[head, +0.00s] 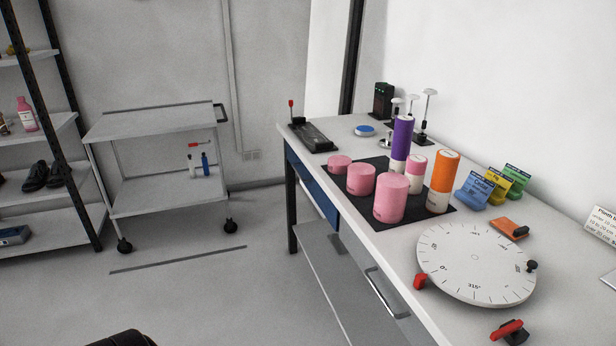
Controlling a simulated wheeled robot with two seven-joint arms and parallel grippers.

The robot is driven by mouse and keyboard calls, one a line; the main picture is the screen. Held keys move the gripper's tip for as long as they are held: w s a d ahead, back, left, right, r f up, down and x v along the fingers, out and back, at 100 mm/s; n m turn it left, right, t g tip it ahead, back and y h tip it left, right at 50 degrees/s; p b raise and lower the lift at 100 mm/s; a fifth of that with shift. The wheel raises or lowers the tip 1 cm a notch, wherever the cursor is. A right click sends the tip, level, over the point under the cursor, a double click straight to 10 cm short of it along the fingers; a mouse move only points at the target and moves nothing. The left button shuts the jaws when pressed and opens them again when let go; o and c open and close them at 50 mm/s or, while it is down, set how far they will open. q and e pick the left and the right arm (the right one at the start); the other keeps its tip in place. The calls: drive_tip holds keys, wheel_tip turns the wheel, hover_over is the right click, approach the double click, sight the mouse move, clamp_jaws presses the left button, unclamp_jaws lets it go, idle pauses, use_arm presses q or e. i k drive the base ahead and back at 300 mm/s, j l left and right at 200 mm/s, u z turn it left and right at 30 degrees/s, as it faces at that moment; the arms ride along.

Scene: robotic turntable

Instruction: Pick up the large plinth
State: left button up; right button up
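Several pink cylinders stand upright on a black mat (432,214) on the white workbench. The largest pink cylinder, which looks like the large plinth (389,200), is nearest the front edge of the mat. A medium pink cylinder (360,180) and a small, low one (339,166) stand behind it to the left. Nothing holds the large plinth, and its top and front are unobstructed. Neither of my grippers shows in the head view. A dark rounded part peeks in at the bottom left edge, too cropped to identify.
A white turntable dial (476,265) lies in front of the mat. Coloured card stands (474,192) are to the right. A trolley (150,122) and shelves stand left; the floor between is open.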

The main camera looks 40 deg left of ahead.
sight(391, 189)
drive_tip(key=u, duration=1.1)
